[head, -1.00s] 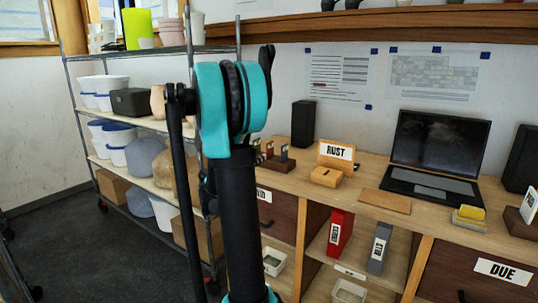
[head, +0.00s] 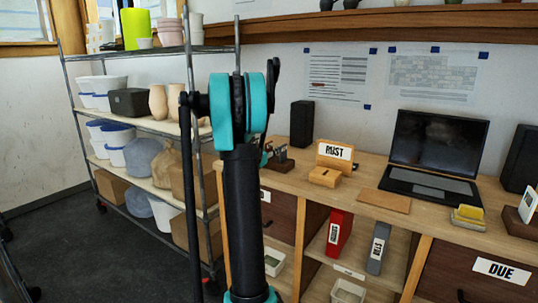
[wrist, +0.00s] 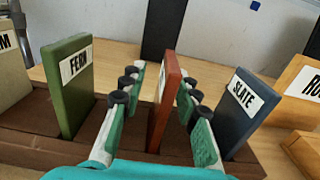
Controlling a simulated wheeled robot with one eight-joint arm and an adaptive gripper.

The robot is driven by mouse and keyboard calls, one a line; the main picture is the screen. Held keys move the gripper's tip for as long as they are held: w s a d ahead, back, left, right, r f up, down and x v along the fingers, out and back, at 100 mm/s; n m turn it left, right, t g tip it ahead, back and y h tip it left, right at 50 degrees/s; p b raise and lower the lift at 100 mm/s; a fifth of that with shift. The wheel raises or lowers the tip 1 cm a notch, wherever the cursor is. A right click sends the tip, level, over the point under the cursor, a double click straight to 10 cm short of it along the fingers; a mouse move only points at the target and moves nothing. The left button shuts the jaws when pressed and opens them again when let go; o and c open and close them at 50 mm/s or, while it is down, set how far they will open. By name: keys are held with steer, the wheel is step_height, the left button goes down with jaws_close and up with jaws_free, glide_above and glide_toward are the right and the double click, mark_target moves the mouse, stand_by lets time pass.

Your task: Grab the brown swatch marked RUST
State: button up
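A brown swatch (wrist: 165,100) stands upright in a dark wooden rack (wrist: 40,145) in the wrist view. Its label is turned mostly edge-on and I cannot read it. My gripper (wrist: 163,82) is open, with one finger on each side of this swatch. A gap shows on the left; the right finger is very close, and I cannot tell whether it touches. A green FERN swatch (wrist: 70,85) stands to the left and a dark blue SLATE swatch (wrist: 238,110) to the right.
A wooden stand with a RUST sign (head: 325,165) sits on the desk right of the rack; its edge shows in the wrist view (wrist: 300,95). A beige swatch (wrist: 12,70) stands at far left. A laptop (head: 430,165) and a dark speaker (head: 302,124) are on the desk.

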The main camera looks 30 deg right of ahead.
steer(key=shift+w+d, duration=0.1)
steer(key=shift+d, duration=0.25)
jaws_close()
